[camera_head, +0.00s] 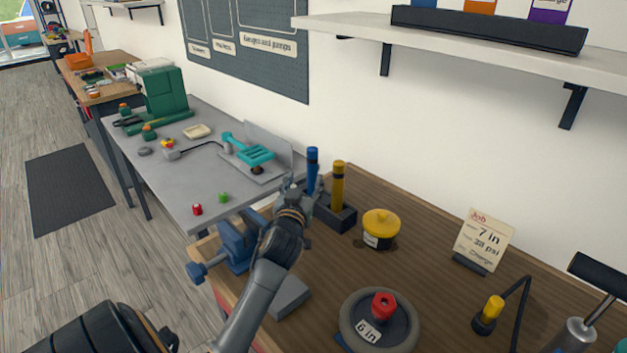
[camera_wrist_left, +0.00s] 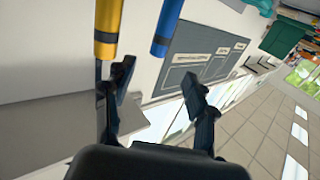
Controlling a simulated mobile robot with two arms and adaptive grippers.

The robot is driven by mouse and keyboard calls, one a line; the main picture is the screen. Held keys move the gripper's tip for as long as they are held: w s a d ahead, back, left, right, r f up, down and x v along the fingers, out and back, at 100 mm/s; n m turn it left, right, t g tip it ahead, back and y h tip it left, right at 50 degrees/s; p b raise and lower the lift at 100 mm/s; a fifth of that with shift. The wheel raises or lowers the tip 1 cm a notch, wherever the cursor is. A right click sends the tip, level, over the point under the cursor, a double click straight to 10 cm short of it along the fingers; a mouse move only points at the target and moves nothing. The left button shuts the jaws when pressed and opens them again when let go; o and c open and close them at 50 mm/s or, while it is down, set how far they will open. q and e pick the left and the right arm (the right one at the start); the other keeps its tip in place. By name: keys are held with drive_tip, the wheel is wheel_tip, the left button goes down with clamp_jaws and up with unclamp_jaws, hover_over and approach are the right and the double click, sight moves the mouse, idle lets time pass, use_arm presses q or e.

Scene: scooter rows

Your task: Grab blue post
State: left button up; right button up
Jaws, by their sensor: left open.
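The blue post (camera_head: 312,168) stands beside the yellow post (camera_head: 338,183); the yellow post stands in a black holder (camera_head: 338,217) on the wooden bench. My left gripper (camera_head: 302,190) is at the blue post's lower part and partly hides its base. In the left wrist view my left gripper (camera_wrist_left: 160,82) is open with nothing between its fingers. There the blue post (camera_wrist_left: 168,28) lies beyond the gap, and the yellow post (camera_wrist_left: 107,30) is beyond the left finger, close to its tip. I cannot tell whether a finger touches either post. My right gripper is not in view.
A yellow-lidded pot (camera_head: 381,228) stands right of the holder. A blue vise (camera_head: 238,245) is beside my left forearm. A wheel (camera_head: 408,320) and a job card (camera_head: 484,240) are farther right. A shelf (camera_head: 440,38) hangs above the bench.

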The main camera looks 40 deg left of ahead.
sight(311, 159)
use_arm(q)
drive_tip(key=p+x, duration=0.1)
drive_tip(key=x, duration=0.5)
drive_tip(key=shift+w+a+r, duration=0.15)
drive_tip(key=shift+w+a, duration=0.05)
drive_tip(key=shift+w, duration=0.1)
drive_tip(key=shift+w+a, duration=0.35)
drive_tip(key=shift+w, duration=0.15)
drive_tip(key=shift+f+p+x, duration=0.15)
drive_tip(key=shift+p+x, duration=0.15)
drive_tip(key=shift+x, duration=0.7)
drive_tip(key=shift+f+p+x, duration=0.1)
drive_tip(key=shift+p+x, duration=0.2)
drive_tip(key=shift+x, duration=0.65)
drive_tip(key=shift+s, duration=0.1)
clamp_jaws()
drive_tip(key=shift+r, duration=0.1)
